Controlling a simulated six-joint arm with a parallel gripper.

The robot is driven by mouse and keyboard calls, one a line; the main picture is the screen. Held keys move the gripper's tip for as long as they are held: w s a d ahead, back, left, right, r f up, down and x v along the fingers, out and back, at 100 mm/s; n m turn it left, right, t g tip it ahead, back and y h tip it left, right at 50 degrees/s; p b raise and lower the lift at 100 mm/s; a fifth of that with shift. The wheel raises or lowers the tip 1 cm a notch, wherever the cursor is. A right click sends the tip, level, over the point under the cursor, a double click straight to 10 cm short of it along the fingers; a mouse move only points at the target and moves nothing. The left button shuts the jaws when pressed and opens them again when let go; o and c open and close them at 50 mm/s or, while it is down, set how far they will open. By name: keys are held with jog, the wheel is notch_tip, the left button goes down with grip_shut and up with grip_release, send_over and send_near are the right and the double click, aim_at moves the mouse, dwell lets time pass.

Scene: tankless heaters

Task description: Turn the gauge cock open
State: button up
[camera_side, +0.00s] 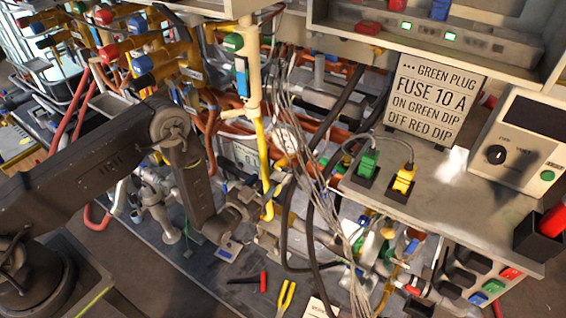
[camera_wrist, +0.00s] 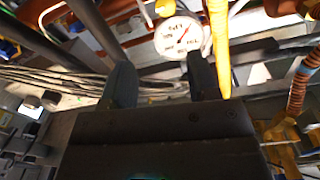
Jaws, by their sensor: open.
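A round white pressure gauge (camera_wrist: 178,38) with a red needle shows in the wrist view, beyond and between my fingertips. A small yellow part (camera_wrist: 165,8) sits at the gauge's upper edge; I cannot tell for sure whether it is the gauge cock's handle. My gripper (camera_wrist: 160,70) is open, with its two dark fingers apart and nothing seen between them. The right finger overlaps the gauge's lower right edge in the picture; whether it touches is unclear. In the side view my gripper's fingers are hard to make out among the pipes.
A yellow pipe (camera_wrist: 219,45) runs close beside the right finger. Grey cables (camera_wrist: 50,82) cross behind the left finger. In the side view, hanging cables (camera_side: 318,170) and a bench with a fuse sign (camera_side: 433,97) stand right of my arm. Pliers (camera_side: 286,296) lie on the floor panel.

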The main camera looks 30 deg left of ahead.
aim_at(278, 168)
jog(key=shift+y, duration=0.3)
jog(key=w, duration=0.4)
jog(key=w+f, duration=0.1)
jog(key=w, duration=0.3)
jog(key=w+a, duration=0.1)
jog(key=w, duration=0.4)
jog(key=shift+a+f, duration=0.1)
jog(key=shift+f, duration=0.3)
jog(key=shift+s, duration=0.1)
jog(key=c, duration=0.9)
